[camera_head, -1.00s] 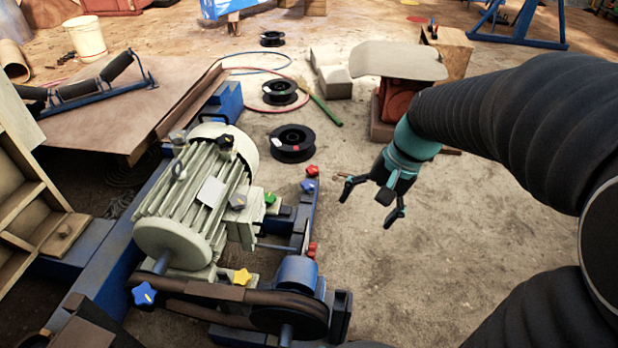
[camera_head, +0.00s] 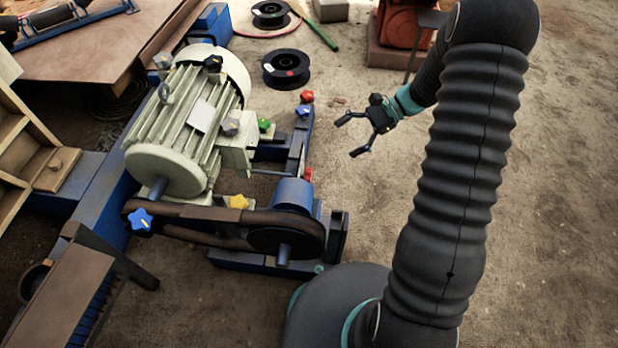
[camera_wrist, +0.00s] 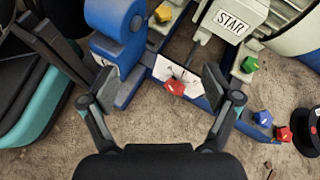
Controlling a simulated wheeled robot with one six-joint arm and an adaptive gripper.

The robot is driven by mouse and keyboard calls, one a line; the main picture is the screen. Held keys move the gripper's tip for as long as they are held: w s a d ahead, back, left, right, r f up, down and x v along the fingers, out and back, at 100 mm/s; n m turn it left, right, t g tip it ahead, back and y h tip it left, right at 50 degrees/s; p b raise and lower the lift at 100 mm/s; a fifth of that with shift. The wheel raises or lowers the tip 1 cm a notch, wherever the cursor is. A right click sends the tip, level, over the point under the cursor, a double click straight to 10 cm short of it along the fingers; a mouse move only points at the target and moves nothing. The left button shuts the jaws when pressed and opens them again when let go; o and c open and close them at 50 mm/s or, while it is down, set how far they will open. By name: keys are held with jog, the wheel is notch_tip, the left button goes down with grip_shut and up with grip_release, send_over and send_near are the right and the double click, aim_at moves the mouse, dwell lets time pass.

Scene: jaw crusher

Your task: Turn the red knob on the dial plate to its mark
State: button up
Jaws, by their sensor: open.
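The dial plate (camera_wrist: 180,69) is white with dark marks and stands on the blue frame in the wrist view. The red knob (camera_wrist: 175,87) shows at its front edge, between my fingers in the picture. In the head view the red knob (camera_head: 308,174) is small, beside the blue bearing block, and the plate is nearly edge-on. My gripper (camera_head: 348,137) is open and empty, to the right of the frame, with its fingers pointing left toward the plate. It is apart from the knob. The knob's pointer and the mark are too small to read.
Another red knob (camera_head: 307,97) and a blue knob (camera_head: 304,111) sit at the frame's far end. A green knob (camera_head: 264,125) is by the motor (camera_head: 185,125). A yellow knob (camera_head: 238,202) is near the belt (camera_head: 180,213). Bare sand (camera_head: 560,200) lies to the right.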

jog(key=w+d+f+m+t+y+b, duration=0.1)
jog(key=w+f+m+y, duration=0.1)
jog(key=f, duration=0.4)
jog(key=w+d+f+m+t+y, duration=0.1)
jog(key=f+m, duration=0.1)
jog(key=f, duration=0.4)
jog(key=m+t+y+b, duration=0.1)
jog(key=m+t+y, duration=0.25)
jog(key=m, duration=0.25)
send_near(310, 177)
jog(key=d+f, duration=0.2)
jog(key=d, duration=0.1)
jog(key=shift+h, duration=0.25)
jog(key=w+a, duration=0.1)
jog(key=a, duration=0.3)
jog(key=w+a, duration=0.1)
jog(key=a, duration=0.3)
jog(key=w+a, duration=0.1)
jog(key=a, duration=0.4)
jog(key=shift+w, duration=0.2)
jog(key=c, duration=1.1)
